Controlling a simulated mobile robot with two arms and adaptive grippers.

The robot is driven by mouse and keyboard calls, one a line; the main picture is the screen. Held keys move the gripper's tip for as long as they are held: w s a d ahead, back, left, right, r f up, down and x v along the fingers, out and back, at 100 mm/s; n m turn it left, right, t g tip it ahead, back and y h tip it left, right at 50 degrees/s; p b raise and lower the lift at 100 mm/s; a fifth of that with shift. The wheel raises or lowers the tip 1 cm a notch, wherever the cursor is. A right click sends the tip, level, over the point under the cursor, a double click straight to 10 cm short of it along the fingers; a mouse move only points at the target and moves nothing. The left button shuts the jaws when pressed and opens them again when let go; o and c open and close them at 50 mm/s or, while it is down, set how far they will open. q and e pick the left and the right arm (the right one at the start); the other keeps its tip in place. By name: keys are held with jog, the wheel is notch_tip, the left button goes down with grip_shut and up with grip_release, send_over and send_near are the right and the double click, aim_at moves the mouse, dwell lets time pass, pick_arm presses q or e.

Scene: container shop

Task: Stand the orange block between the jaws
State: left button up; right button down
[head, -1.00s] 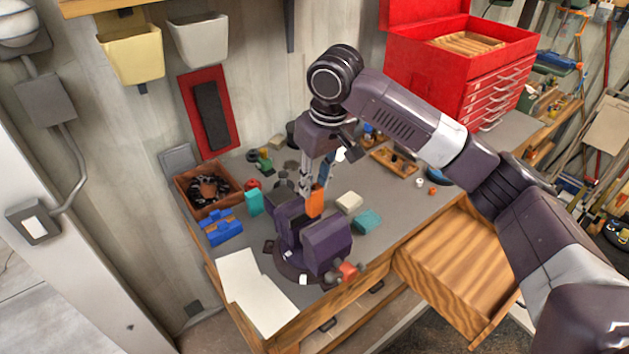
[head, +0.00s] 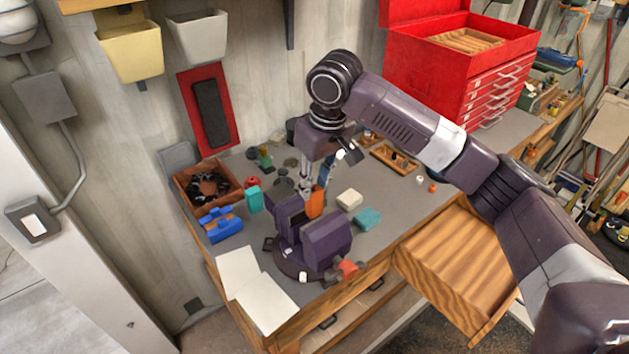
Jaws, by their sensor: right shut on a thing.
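The orange block (head: 316,201) is upright in my right gripper (head: 316,188), which is shut on it from above. The purple vise (head: 326,246) stands near the front of the workbench, with its jaws apart. The block's lower end is at the far end of the jaw gap. The vise hides part of that area, and I cannot tell whether the block touches a jaw or rests on anything. My left gripper is not in view.
On the workbench (head: 236,252), a teal block (head: 255,199) and blue pieces (head: 220,224) lie left of the vise. A cream block (head: 349,199) and another teal block (head: 367,219) lie right. A wooden box (head: 190,187) stands behind left. An open drawer (head: 455,265) juts out in front.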

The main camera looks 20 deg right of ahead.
aim_at(315, 202)
jog(key=shift+f, duration=2.7)
dwell(0.4)
jog(key=c, duration=1.5)
grip_release()
jog(key=shift+r, duration=2.95)
